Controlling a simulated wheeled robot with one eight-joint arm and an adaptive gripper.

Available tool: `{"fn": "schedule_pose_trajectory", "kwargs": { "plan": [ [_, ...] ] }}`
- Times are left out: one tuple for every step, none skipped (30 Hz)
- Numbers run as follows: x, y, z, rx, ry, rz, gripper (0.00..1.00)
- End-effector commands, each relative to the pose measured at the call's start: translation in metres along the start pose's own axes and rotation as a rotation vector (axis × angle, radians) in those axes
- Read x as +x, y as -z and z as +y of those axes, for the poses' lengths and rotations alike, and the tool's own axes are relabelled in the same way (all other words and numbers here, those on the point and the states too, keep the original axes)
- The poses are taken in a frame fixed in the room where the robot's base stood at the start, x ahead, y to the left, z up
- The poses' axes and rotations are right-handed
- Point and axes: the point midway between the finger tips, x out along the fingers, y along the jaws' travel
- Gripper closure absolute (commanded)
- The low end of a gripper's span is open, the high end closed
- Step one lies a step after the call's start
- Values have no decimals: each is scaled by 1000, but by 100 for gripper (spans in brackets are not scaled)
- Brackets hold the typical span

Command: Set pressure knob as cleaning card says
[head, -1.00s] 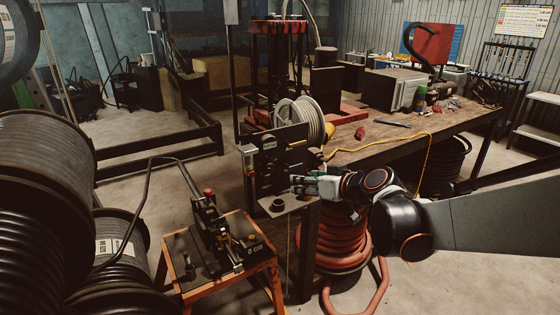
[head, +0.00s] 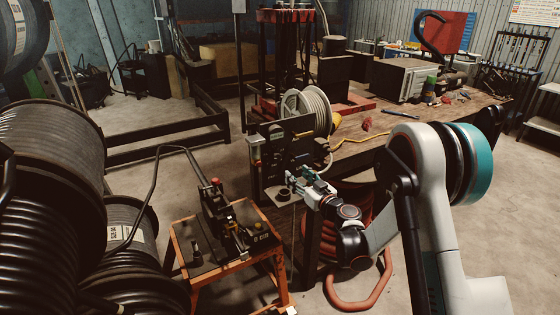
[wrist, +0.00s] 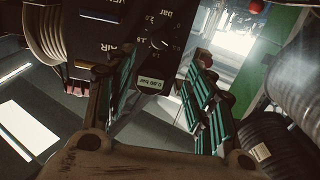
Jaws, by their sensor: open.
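The black control panel (head: 268,158) stands at the left end of the workbench. In the wrist view, the panel face (wrist: 100,25) shows a round black pressure knob (wrist: 160,43) with a white pointer and a scale marked in bar. A small pale label (wrist: 151,82) below it carries a bar reading too small to read surely. My gripper (head: 298,180) is in front of the panel, open and empty. In the wrist view, its teal-padded fingers (wrist: 163,95) are spread apart below the knob, with no visible contact. I cannot tell which sheet is the cleaning card.
A reel of pale hose (head: 308,110) sits behind the panel. An orange-framed stand (head: 215,235) with a small machine is in front to the left. Large black hose reels (head: 45,175) fill the left side. Red hose (head: 358,292) coils under the bench (head: 420,133).

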Motion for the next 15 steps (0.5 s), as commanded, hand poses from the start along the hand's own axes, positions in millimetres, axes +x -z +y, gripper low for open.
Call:
{"fn": "schedule_pose_trajectory", "kwargs": {
  "plan": [
    [6,-1,-1,0,2,0,51],
    [10,-1,-1,0,2,0,51],
    [16,-1,-1,0,3,0,51],
    [21,-1,-1,0,3,0,51],
    [26,-1,-1,0,3,0,51],
    [34,-2,-1,0,2,0,51],
    [40,-2,-1,0,2,0,51],
    [47,-1,-1,0,2,-1,51],
    [54,-1,-2,0,3,-1,51],
    [60,-1,-1,0,3,-1,51],
    [66,-2,-1,1,3,-1,51],
    [74,-2,-1,1,3,-1,51],
    [80,-1,-1,1,2,-1,51],
    [86,-2,-1,1,2,-1,51],
    [93,-1,-1,1,2,-1,51]
  ]
}}
